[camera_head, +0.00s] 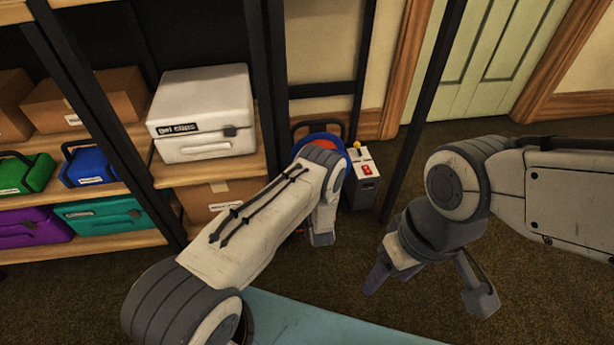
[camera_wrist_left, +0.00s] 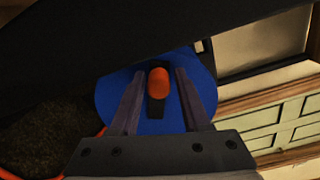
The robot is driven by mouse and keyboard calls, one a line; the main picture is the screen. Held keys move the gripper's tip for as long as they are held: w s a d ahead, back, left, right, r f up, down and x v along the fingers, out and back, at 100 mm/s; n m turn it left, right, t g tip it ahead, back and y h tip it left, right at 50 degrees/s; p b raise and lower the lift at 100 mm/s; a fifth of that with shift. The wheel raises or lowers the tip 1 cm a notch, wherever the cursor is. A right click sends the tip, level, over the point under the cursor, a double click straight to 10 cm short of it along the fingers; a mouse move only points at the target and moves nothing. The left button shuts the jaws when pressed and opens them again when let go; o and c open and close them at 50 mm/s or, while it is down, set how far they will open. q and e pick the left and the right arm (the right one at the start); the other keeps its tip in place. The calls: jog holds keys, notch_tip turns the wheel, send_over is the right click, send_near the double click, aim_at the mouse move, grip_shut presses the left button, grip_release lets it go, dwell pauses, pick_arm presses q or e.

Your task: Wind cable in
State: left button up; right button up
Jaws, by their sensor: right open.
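A cable reel shows in the left wrist view as a blue disc (camera_wrist_left: 108,97) with an orange crank knob (camera_wrist_left: 158,82) on a dark arm. My left gripper (camera_wrist_left: 160,74) is open, with one finger on each side of the knob and gaps showing. Orange cable (camera_wrist_left: 35,177) curves at the lower left of that view. In the head view my left arm covers most of the reel (camera_head: 327,138); only a blue and red edge shows, and the left fingers are hidden. My right gripper (camera_head: 428,291) is open and empty over the floor.
A grey box (camera_head: 365,188) with a red switch and yellow knob stands right of the reel. Shelves at the left hold a white case (camera_head: 203,108), coloured cases and cartons. A dark upright post (camera_head: 422,110) stands behind my right gripper. A teal surface (camera_head: 300,322) is at the bottom.

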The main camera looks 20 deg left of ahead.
pick_arm(q)
jog(key=shift+o, duration=0.3)
jog(key=p+v, duration=0.4)
jog(key=v, duration=0.6)
jog(key=shift+s+d, duration=0.15)
jog(key=shift+s, duration=0.05)
jog(key=shift+r, duration=0.1)
